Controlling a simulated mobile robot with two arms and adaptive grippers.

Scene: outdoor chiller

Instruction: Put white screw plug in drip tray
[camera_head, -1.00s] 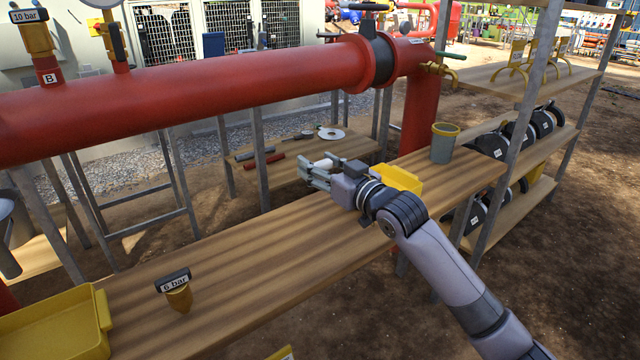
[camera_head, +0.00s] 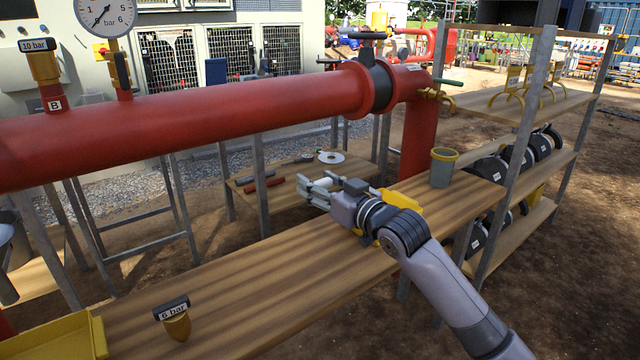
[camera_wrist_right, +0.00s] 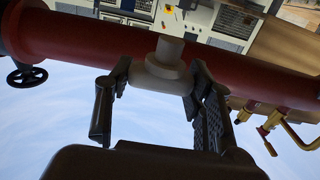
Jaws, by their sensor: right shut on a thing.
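My right gripper (camera_head: 316,190) is shut on the white screw plug (camera_wrist_right: 160,72) above the wooden bench. In the right wrist view the plug sits between the two fingers, its narrower end pointing away from the palm. In the head view the plug is mostly hidden by the fingers. A yellow tray (camera_head: 60,338), which looks like the drip tray, lies at the near left end of the bench, partly cut off by the picture edge. The gripper is well to the right of it. My left gripper is not in view.
A red pipe (camera_head: 220,110) runs behind the bench (camera_head: 270,275). A yellow container (camera_head: 402,198) is partly hidden behind my right wrist. The middle of the bench is clear.

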